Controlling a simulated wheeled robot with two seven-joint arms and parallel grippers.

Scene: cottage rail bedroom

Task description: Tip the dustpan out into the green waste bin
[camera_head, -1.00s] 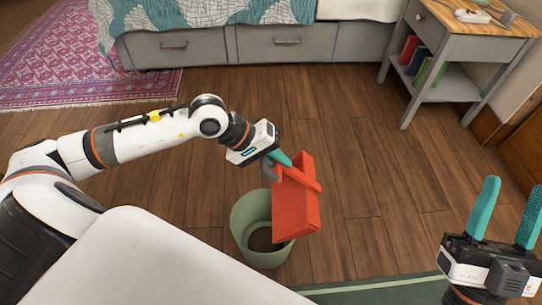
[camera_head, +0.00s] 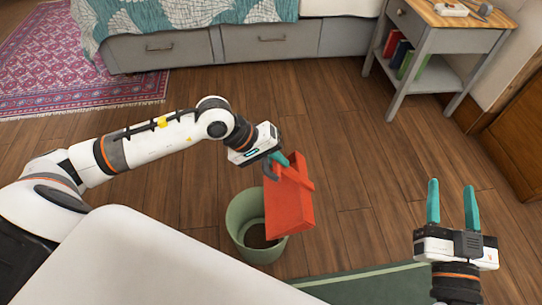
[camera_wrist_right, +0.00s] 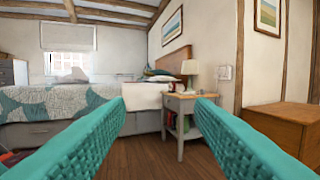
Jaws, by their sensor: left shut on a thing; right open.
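A red dustpan (camera_head: 290,203) hangs tilted over the right side of the green waste bin (camera_head: 236,222) in the head view. My left gripper (camera_head: 280,160) is shut on the dustpan near its upper end, where a grey handle curves beside the fingers. The bin stands upright on the wooden floor; some brown stuff shows inside it, and the dustpan hides part of its rim. I cannot see whether anything is in the dustpan. My right gripper (camera_head: 453,204) is open and empty, well to the right of the bin. Its teal fingers also show in the right wrist view (camera_wrist_right: 160,125).
A green mat (camera_head: 375,287) lies right of the bin. A grey nightstand (camera_head: 440,62) with books stands at the back right, near a wooden chest (camera_head: 515,135). A bed with drawers (camera_head: 200,47) is at the back. The floor between is clear.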

